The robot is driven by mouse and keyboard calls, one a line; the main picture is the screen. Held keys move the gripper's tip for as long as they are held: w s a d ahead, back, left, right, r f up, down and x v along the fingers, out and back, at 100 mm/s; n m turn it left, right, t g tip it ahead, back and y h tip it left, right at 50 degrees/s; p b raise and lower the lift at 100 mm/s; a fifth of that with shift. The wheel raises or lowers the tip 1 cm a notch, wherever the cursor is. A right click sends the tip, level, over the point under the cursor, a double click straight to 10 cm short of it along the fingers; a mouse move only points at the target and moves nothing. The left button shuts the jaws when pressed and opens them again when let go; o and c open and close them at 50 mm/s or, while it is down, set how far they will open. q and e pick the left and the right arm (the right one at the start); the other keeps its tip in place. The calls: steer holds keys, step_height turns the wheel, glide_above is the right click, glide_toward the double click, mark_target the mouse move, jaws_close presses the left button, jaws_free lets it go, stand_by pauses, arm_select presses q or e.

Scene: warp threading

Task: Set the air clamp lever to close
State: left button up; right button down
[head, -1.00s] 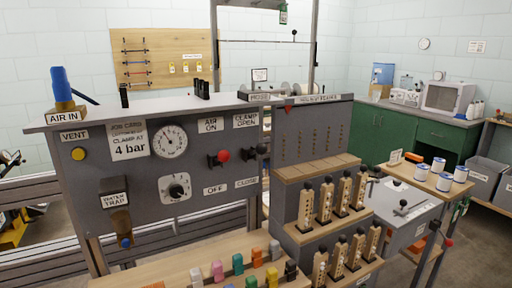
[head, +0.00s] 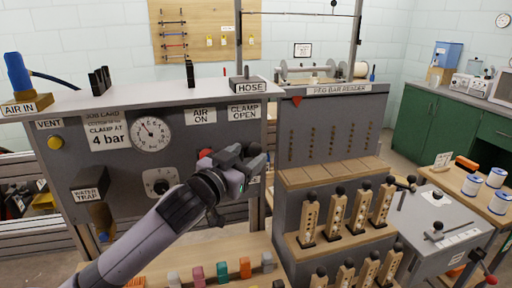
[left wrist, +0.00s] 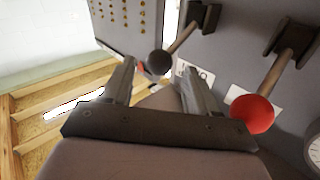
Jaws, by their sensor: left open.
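The air clamp lever shows in the left wrist view as a metal stem with a black ball knob (left wrist: 158,63), rising from a dark bracket on the panel. My left gripper (left wrist: 160,80) is open, its two fingers on either side of the knob near their tips. I cannot tell whether they touch it. In the head view my left gripper (head: 246,160) is in front of the panel (head: 110,160), below the CLAMP OPEN label (head: 244,113), and hides the lever. The CLOSE label is mostly hidden there. My right gripper is not in view.
The red-knobbed air lever (left wrist: 252,113) is close beside my left gripper; its red knob also shows in the head view (head: 205,153). A gauge (head: 151,134) and a dial (head: 160,182) are on the panel. The peg bar reader (head: 330,130) stands to the right.

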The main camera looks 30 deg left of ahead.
mark_target(252, 154)
arm_select(q)
steer(key=shift+w+a+p, duration=0.15)
steer(key=shift+w+p, duration=0.2)
steer(key=shift+w, duration=1.8)
steer(key=shift+f, duration=0.1)
jaws_close()
